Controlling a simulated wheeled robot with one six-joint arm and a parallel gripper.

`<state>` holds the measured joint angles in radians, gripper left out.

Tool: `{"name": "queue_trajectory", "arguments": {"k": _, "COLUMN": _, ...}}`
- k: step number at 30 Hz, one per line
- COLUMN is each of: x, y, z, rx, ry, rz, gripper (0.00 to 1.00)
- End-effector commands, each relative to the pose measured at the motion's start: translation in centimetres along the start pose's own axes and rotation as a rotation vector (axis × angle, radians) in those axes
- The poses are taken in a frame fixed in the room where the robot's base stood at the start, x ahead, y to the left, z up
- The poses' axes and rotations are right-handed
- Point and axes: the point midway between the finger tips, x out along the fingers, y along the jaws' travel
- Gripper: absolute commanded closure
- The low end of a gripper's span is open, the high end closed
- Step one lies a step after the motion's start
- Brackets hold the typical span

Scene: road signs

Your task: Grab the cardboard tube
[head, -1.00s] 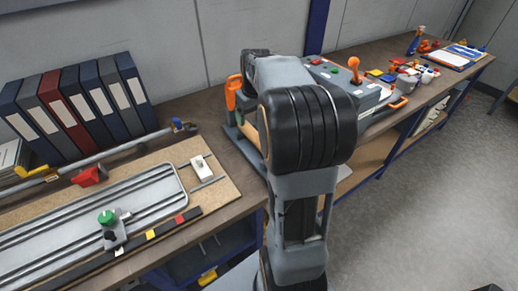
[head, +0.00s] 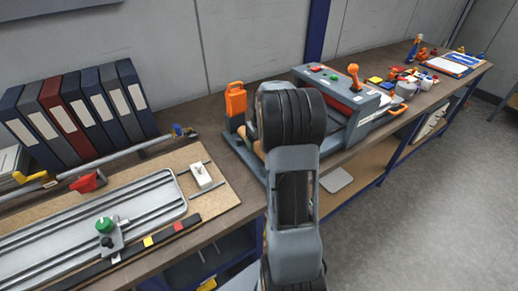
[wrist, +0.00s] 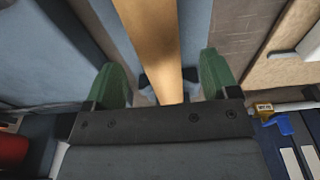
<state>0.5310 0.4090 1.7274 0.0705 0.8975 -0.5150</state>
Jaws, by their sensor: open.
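The cardboard tube (wrist: 155,35) is a long tan cylinder in the wrist view, running from the top edge down between my fingers. My gripper (wrist: 164,78) is open, with one green finger on each side of the tube and a visible gap on both sides. The tube's lower end is hidden behind the gripper body. In the head view my own arm covers the gripper and most of the tube; only a small tan piece, probably the tube (head: 259,151), shows left of the arm.
A grey machine (head: 345,100) with an orange lever stands on the bench close to my arm. An orange handle (head: 236,102) rises just left of the arm. A board with a metal rail plate (head: 120,215) lies at left, below several binders (head: 85,105). Small parts and a clipboard (head: 462,58) lie far right.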

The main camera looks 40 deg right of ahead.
Motion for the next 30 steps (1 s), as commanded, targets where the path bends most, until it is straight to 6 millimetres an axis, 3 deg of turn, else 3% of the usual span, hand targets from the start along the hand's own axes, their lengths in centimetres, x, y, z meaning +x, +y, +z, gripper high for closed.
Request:
{"name": "queue_trajectory", "arguments": {"k": 9, "x": 3.8, "y": 0.1, "z": 0.0, "rx": 0.001, "ry": -0.003, "rz": -0.002, "gripper": 0.2}}
{"name": "queue_trajectory", "arguments": {"k": 18, "x": 4.2, "y": 0.1, "z": 0.0, "rx": 0.0, "ry": -0.001, "rz": -0.001, "gripper": 0.2}}
{"name": "queue_trajectory", "arguments": {"k": 30, "x": 4.2, "y": 0.1, "z": 0.0, "rx": 0.0, "ry": -0.001, "rz": -0.001, "gripper": 0.57}}
